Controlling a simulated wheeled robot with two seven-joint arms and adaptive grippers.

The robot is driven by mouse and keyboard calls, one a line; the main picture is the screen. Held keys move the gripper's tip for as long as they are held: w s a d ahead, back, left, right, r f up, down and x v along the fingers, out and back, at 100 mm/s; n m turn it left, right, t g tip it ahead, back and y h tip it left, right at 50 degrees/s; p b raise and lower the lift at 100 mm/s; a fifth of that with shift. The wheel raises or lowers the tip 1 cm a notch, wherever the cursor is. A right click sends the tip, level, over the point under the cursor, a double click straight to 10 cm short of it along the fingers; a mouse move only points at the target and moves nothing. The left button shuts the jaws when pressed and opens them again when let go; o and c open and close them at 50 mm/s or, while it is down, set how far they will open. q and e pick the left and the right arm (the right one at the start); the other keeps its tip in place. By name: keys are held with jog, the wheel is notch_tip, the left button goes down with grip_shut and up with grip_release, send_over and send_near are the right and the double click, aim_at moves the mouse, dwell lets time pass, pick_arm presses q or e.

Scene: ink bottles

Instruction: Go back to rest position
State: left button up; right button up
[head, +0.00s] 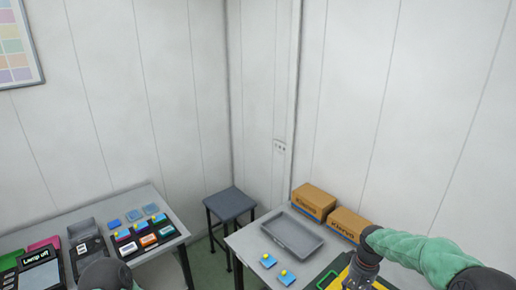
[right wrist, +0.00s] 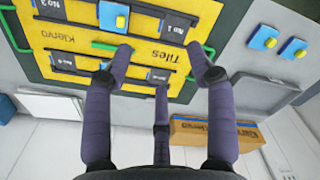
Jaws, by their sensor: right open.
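My right arm comes in from the right in the head view, with its gripper (head: 360,277) low at the picture's bottom edge, over the right table. The right wrist view shows the gripper (right wrist: 162,65) with its dark purple fingers spread apart and nothing held between them. Beyond the fingers is a yellow board (right wrist: 75,38) marked "Tiles", with dark label strips and green handles. A blue tile with a yellow knob (right wrist: 113,17) is on that board. A dark, green-edged part of my left arm shows at the bottom left of the head view; its gripper is not visible.
Two blue tiles with yellow knobs (head: 268,260) (head: 286,277) lie on the right table by a grey tray (head: 308,246). Two cardboard boxes (head: 313,202) (head: 347,226) stand behind. A stool (head: 230,203) separates this table from the left one (head: 85,212), which holds tiles and devices.

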jog(key=s+a+f+y+b, duration=0.1)
jog(key=s+a+f+b, duration=0.1)
jog(key=a+f, duration=0.35)
jog(key=s+a+f+y+b, duration=0.1)
jog(key=s+a+f+b, duration=0.15)
jog(key=f, duration=0.65)
jog(key=s+a+f+y+b, duration=0.1)
jog(key=s+a+f, duration=0.2)
jog(key=a+f, duration=0.3)
jog(key=s+a+f+m+b, duration=0.1)
jog(key=s+a+f+b, duration=0.1)
jog(key=s+f, duration=0.5)
jog(key=s+a+f+b, duration=0.3)
jog(key=s+a+f, duration=0.2)
jog(key=s+f, duration=0.3)
jog(key=shift+s+m+y+b, duration=0.3)
jog(key=shift+s+m+b, duration=0.1)
jog(key=shift+s, duration=0.5)
jog(key=shift+c, duration=1.7)
